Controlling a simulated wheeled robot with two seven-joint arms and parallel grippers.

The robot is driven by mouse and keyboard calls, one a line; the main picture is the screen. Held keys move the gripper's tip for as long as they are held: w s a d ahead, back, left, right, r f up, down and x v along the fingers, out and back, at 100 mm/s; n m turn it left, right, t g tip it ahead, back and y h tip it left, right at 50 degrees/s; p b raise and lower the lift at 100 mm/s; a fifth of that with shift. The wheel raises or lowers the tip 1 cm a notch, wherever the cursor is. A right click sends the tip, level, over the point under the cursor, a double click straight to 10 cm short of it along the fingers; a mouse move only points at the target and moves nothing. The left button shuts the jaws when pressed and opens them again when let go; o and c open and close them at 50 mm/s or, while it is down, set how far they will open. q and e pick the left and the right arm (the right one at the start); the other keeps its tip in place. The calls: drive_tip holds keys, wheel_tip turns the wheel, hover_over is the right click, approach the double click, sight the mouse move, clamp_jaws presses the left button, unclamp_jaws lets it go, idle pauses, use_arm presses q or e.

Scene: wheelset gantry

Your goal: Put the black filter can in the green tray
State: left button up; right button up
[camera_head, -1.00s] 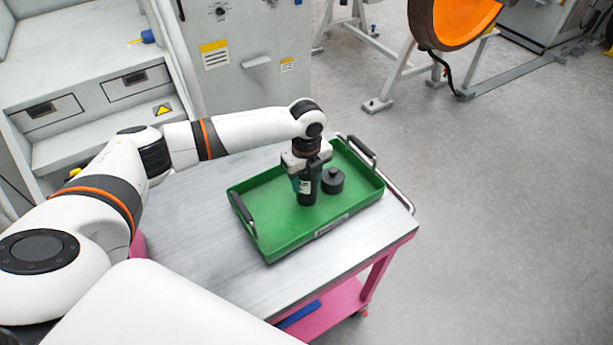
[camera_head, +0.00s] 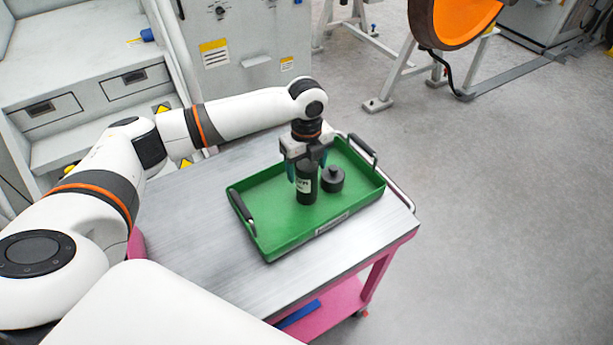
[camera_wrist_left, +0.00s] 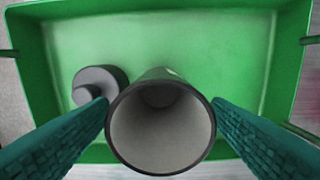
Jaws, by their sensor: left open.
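The black filter can (camera_head: 306,187) stands upright on the floor of the green tray (camera_head: 275,240), with a pale label on its side. In the left wrist view I look down on the can's round grey end (camera_wrist_left: 160,130), with the tray (camera_wrist_left: 210,50) around it. My left gripper (camera_head: 306,170) is open above the can, with its teal fingers on either side of the can's upper part. In the left wrist view a narrow gap shows beside the can; whether a finger touches it I cannot tell. My right gripper is out of view.
A short black knobbed part (camera_head: 333,181) stands in the tray right beside the can; it also shows in the left wrist view (camera_wrist_left: 97,86). The tray has raised walls and black handles. It sits on a grey-topped pink cart (camera_head: 190,245), whose left top is clear.

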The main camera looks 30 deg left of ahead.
use_arm(q)
wheel_tip(320, 180, up, 8)
drive_tip(key=b, duration=0.1)
